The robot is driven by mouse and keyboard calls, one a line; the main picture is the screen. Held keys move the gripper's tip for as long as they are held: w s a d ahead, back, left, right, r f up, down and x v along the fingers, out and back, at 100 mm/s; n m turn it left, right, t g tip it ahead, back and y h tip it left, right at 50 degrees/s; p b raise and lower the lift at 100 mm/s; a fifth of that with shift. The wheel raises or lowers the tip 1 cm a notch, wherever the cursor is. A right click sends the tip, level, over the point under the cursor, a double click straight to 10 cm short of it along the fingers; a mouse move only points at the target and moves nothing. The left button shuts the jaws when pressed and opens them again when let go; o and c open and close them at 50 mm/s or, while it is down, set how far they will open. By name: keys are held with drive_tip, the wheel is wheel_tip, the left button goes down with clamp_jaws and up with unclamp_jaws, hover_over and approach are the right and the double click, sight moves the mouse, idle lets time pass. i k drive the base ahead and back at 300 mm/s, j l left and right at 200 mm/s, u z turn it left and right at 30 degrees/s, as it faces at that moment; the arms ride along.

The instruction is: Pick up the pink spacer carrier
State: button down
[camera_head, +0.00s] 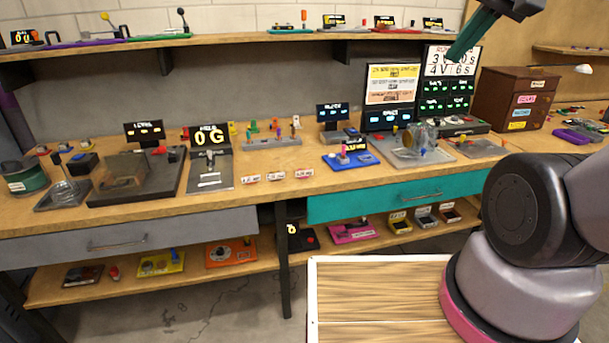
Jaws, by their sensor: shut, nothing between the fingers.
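A small upright pink piece (343,150) stands on a blue base (359,161) with a small black display, on the middle of the workbench. It looks like the pink spacer carrier, but it is too small to be sure. A grey rack (272,141) to its left holds small coloured pieces, green, orange and pale pink (296,122). My gripper (459,51) hangs at the top right in dark teal, in front of the sign boards. It is shut and empty, well above the bench and apart from the pink piece.
A clear domed device (421,140) stands right of the blue base. Display boards (451,80) and a brown drawer cabinet (513,98) stand behind. An upper shelf (215,39) overhangs the back. Small labels (276,175) lie at the front edge.

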sight(303, 173)
drive_tip(key=i+u, duration=0.2)
drive_tip(key=u, duration=0.15)
drive_tip(key=i+u, duration=0.2)
drive_tip(key=u, duration=0.15)
drive_tip(key=i+u, duration=0.15)
drive_tip(key=u, duration=0.2)
